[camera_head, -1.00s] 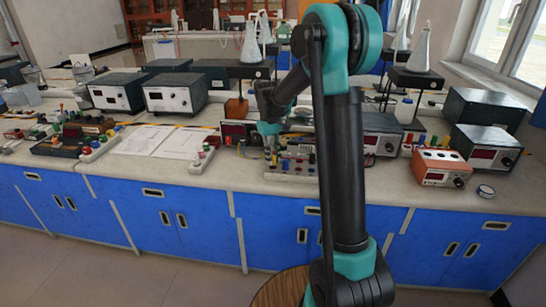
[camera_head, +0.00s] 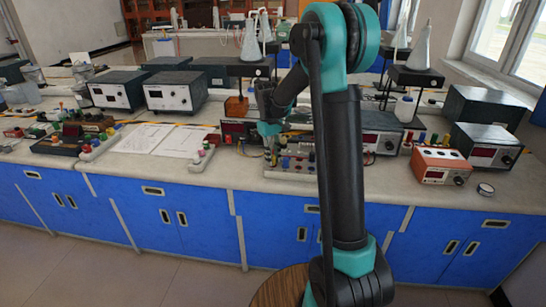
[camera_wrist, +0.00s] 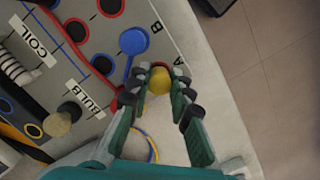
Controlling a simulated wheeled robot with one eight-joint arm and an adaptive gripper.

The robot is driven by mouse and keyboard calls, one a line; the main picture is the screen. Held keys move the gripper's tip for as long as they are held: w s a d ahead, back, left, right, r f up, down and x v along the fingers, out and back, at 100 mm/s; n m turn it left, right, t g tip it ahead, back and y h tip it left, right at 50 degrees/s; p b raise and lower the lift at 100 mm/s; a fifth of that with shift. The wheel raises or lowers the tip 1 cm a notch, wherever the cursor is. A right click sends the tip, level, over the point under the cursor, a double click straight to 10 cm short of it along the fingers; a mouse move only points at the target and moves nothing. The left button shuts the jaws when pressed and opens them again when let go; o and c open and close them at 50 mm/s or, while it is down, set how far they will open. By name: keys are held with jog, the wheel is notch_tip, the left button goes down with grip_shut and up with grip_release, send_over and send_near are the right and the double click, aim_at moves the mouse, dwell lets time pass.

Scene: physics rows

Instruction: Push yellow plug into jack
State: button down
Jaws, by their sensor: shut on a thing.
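The yellow plug (camera_wrist: 159,81) is between the fingertips of my gripper (camera_wrist: 157,83) in the wrist view, with one finger on each side. It is over the pale edge strip of the circuit board (camera_wrist: 80,15), beside the printed letter A. A yellow wire loop (camera_wrist: 152,143) shows below it. In the head view my gripper (camera_head: 271,150) is small, pointing down at the board on the bench.
A blue plug (camera_wrist: 133,41) with a blue lead stands by the letter B. Open red-ringed black sockets (camera_wrist: 110,7) and a bulb (camera_wrist: 59,124) are on the board. In the head view, an orange meter (camera_head: 440,166) stands to the right; papers (camera_head: 160,139) lie left.

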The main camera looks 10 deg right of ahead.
jog(key=shift+f, duration=0.2)
jog(key=c, duration=1.3)
grip_release()
jog(key=o, duration=0.4)
jog(key=shift+r, duration=0.15)
jog(key=shift+r, duration=3.15)
jog(key=shift+s, duration=0.1)
